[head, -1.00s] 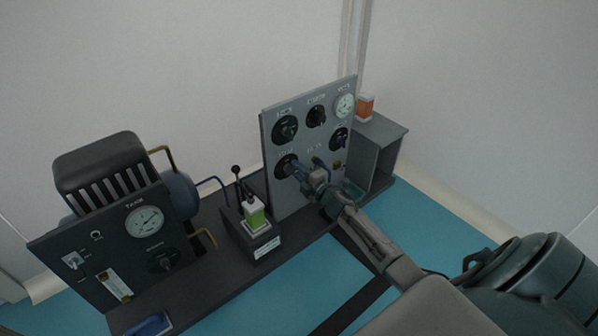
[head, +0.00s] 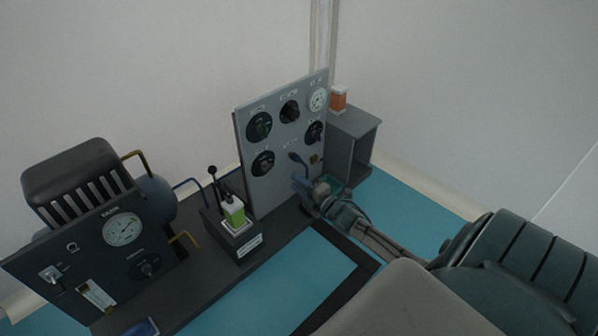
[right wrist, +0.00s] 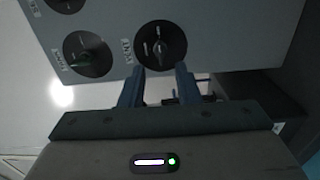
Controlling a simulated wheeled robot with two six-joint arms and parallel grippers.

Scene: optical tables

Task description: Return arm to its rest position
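My right gripper (head: 304,184) is in front of the lower right part of the grey upright panel (head: 282,178), with its arm coming in from the lower right. In the right wrist view its two fingers (right wrist: 158,88) stand apart with nothing held between them. A black dial (right wrist: 160,48) on the panel shows just beyond the fingertips, and another dial (right wrist: 88,53) is to its left. In the head view the lower left dial (head: 263,163) is clear of the gripper. My left gripper is not in view.
A dark machine with a gauge (head: 123,229) stands at the left. A small box with a green and white block (head: 234,211) and a black lever (head: 213,172) is left of the panel. An open grey shelf (head: 352,130) carries an orange jar (head: 338,98). The teal surface (head: 405,205) is bare at right.

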